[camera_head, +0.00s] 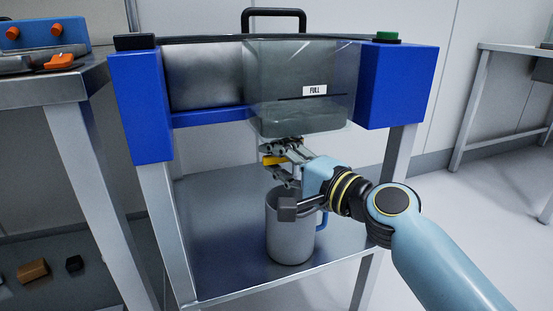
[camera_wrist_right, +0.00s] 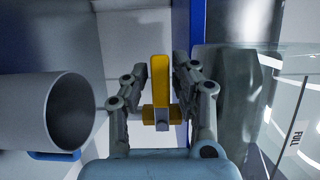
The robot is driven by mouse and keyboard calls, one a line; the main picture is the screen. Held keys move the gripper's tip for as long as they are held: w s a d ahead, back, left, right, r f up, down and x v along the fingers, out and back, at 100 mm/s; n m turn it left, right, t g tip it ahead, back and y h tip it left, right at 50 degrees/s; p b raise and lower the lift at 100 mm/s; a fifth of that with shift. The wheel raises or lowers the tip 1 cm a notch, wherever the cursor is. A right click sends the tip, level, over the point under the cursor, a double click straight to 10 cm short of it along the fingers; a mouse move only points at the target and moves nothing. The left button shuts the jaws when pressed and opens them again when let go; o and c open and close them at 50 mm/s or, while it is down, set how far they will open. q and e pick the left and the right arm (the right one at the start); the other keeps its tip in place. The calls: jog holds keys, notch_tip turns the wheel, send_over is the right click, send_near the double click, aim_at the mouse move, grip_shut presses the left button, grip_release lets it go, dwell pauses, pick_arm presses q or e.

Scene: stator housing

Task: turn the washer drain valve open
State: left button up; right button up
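The yellow drain valve handle (camera_head: 270,160) sits under the clear tank (camera_head: 295,112) marked FULL, partly hidden by my gripper. My right gripper (camera_head: 284,158) is below the tank at the valve. In the right wrist view the yellow handle (camera_wrist_right: 160,78) stands between the two fingers of my right gripper (camera_wrist_right: 161,68). A narrow gap shows on each side of the handle, so the gripper is open around it and not closed on it. The tank holds clear liquid. My left gripper is not in view.
A grey mug (camera_head: 288,240) with a blue handle stands on the metal shelf (camera_head: 215,255) below the tank, close under my right arm. It also shows in the wrist view (camera_wrist_right: 35,110). Blue blocks (camera_head: 398,88) flank the tank. A side table (camera_head: 50,88) stands at left.

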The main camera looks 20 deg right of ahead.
jog(key=shift+w, duration=0.1)
grip_shut()
